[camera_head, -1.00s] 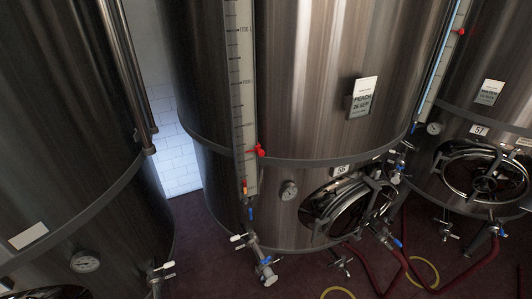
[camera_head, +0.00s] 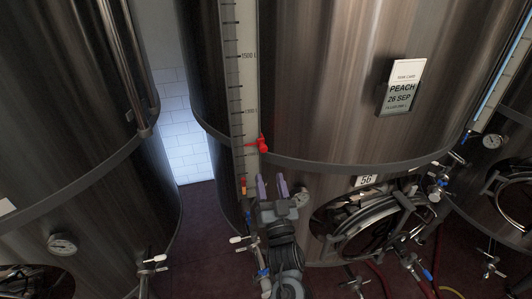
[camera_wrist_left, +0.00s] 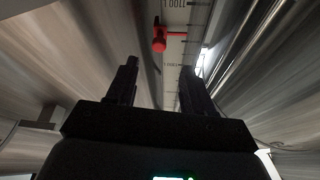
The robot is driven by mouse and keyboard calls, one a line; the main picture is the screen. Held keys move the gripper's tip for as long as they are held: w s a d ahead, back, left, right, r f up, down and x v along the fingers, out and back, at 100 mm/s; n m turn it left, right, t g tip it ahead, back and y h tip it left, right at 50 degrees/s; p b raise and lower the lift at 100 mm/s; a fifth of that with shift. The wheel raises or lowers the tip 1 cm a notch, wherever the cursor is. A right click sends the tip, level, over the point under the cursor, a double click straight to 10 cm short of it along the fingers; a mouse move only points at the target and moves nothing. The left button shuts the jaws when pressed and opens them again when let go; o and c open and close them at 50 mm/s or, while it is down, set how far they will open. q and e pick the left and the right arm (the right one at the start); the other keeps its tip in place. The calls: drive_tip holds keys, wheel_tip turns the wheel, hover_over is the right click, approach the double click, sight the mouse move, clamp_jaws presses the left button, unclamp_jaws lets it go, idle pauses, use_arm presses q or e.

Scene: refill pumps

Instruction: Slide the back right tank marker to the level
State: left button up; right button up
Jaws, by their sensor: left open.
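A red marker (camera_head: 262,145) sits on the white level scale (camera_head: 240,70) of the middle steel tank, near the tank's grey band. It also shows in the left wrist view (camera_wrist_left: 159,40), ahead of the fingers. My left gripper (camera_head: 270,183) is open and empty, just below the marker in the head view, its two fingers pointing up and apart from it. The same gripper shows in the left wrist view (camera_wrist_left: 156,82). An orange-red piece (camera_head: 243,184) shows low on the scale. My right gripper is not in view.
The middle tank carries a PEACH card (camera_head: 400,92), a 56 plate (camera_head: 366,181) and a round hatch (camera_head: 370,230). Valves (camera_head: 440,175) stick out beside the hatch. Another tank (camera_head: 60,130) stands at left, with a floor gap between. Hoses lie at lower right.

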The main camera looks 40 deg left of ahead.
sight(264, 151)
use_arm(q)
drive_tip(key=p+x, duration=0.2)
drive_tip(key=x, duration=0.6)
drive_tip(key=shift+w+a+r+p, duration=0.15)
drive_tip(key=shift+r+p, duration=0.2)
drive_tip(key=shift+x, duration=1)
drive_tip(key=shift+f, duration=0.2)
clamp_jaws()
